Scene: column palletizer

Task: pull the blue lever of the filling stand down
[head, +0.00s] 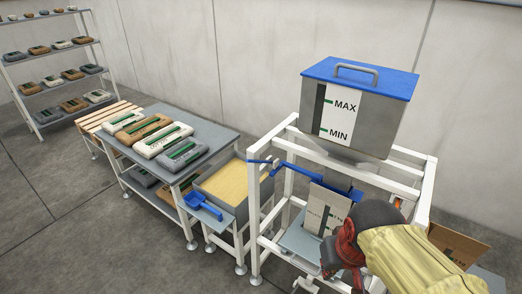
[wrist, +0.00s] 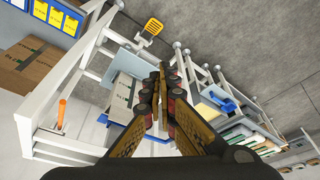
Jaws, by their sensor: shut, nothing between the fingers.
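The filling stand (head: 265,215) is a white frame under a grey hopper (head: 385,122) with a blue lid. The blue lever (head: 262,162) sticks out at the stand's upper left, roughly level, with its bar running under the hopper. In the wrist view, blue pieces show beside and behind my fingers, but I cannot tell which is the lever. My gripper (head: 340,262) is at the front of the stand, lower and to the right of the lever, apart from its free end. In the wrist view my gripper (wrist: 162,72) is shut and empty.
A pale bag (head: 323,211) stands inside the frame. Left are a sand bin (head: 226,183), a blue scoop (head: 201,203) and a table (head: 215,133) with bags. A cardboard box (head: 455,243) is at right. An orange handle (wrist: 62,112) is on the frame. Front-left floor is clear.

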